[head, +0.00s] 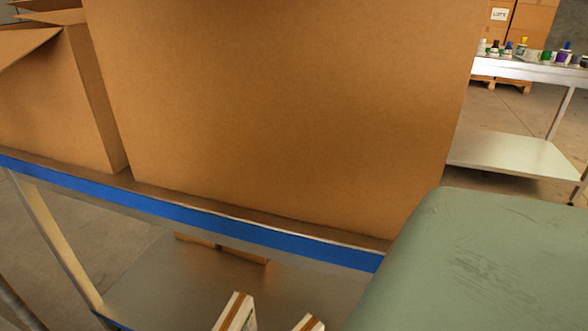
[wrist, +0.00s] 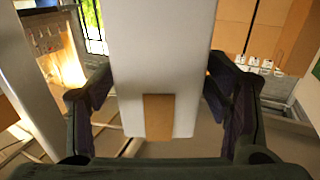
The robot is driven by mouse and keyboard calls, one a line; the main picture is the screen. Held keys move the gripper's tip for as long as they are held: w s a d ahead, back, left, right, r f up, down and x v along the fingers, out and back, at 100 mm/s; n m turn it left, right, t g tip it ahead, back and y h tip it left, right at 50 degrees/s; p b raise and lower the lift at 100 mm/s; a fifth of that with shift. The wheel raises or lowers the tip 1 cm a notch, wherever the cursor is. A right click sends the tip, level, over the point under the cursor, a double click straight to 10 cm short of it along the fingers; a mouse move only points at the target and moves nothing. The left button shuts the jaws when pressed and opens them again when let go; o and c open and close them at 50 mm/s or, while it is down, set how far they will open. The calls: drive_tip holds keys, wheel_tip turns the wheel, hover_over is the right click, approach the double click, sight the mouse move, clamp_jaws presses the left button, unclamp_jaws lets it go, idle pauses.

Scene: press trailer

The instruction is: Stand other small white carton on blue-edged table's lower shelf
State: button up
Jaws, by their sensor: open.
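Two small white cartons with brown tape stripes show at the bottom edge, one at left (head: 233,312) and one at right (head: 308,324). Their lower parts are cut off, so I cannot tell what they rest on. In the wrist view, my gripper (wrist: 165,95) is open, its dark fingers on either side of a white carton (wrist: 165,50) with a brown tape end. I cannot tell whether the fingers touch it. My gripper is not clearly visible in the head view.
A large brown box (head: 280,100) and an open brown box (head: 50,100) stand on the tabletop. Some brown cardboard (head: 222,247) shows under the table. Another table (head: 530,70) with several bottles is at the back right. Open floor lies between the tables.

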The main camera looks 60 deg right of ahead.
drive_tip(key=w+a, duration=0.1)
drive_tip(key=a, duration=0.8)
drive_tip(key=shift+a, duration=0.35)
idle(0.9)
